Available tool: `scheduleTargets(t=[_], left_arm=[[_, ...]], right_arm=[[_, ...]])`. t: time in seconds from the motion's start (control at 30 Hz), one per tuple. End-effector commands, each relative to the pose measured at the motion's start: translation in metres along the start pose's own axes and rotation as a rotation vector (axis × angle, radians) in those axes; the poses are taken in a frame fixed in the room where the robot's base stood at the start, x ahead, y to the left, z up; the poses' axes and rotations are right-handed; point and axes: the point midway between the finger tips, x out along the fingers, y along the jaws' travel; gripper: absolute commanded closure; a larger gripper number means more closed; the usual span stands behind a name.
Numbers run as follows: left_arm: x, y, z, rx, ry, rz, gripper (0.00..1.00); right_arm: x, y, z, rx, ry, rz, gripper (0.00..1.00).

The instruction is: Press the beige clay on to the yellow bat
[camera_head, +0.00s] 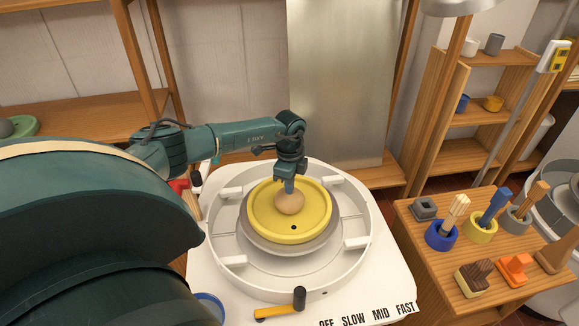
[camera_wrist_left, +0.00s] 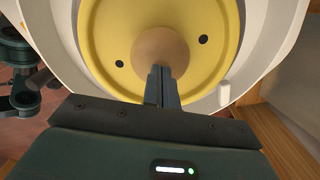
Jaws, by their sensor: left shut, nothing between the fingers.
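The beige clay (camera_head: 290,204) is a round ball sitting near the middle of the yellow bat (camera_head: 262,226). The bat is a yellow disc with small dark holes, lying on the grey wheel head inside a white splash pan. My left gripper (camera_head: 289,187) points down at the clay, its closed fingertips at the top of the ball. In the left wrist view the shut fingers (camera_wrist_left: 161,72) overlap the near edge of the clay (camera_wrist_left: 160,48), with the yellow bat (camera_wrist_left: 105,45) around it. I cannot tell whether they touch. My right gripper is not in view.
The white splash pan (camera_head: 226,266) rings the bat. A wooden stand (camera_head: 445,285) at right holds brushes and tools in coloured pots. A blue-rimmed bowl (camera_head: 209,307) is at front left.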

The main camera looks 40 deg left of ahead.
Motion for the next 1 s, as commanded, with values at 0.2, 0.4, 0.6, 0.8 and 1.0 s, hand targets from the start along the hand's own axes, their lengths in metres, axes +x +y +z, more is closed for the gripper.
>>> scheduleTargets(t=[0.2,0.4,0.6,0.8,1.0], left_arm=[[0.0028,0.0011,-0.0002,0.001,-0.001,0.002,1.0],[0.0027,0.0012,-0.0002,0.001,-0.001,0.003,1.0],[0.0033,0.0013,-0.0003,0.001,-0.001,0.003,1.0],[0.0046,0.0012,-0.0002,0.001,-0.001,0.003,1.0],[0.0053,0.0013,-0.0003,0.001,-0.001,0.003,1.0]], right_arm=[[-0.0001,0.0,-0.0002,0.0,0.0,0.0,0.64],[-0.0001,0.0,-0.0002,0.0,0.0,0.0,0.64],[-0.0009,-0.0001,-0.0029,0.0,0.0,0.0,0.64],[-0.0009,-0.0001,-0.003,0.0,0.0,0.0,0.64],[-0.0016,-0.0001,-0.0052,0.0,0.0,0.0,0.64]])
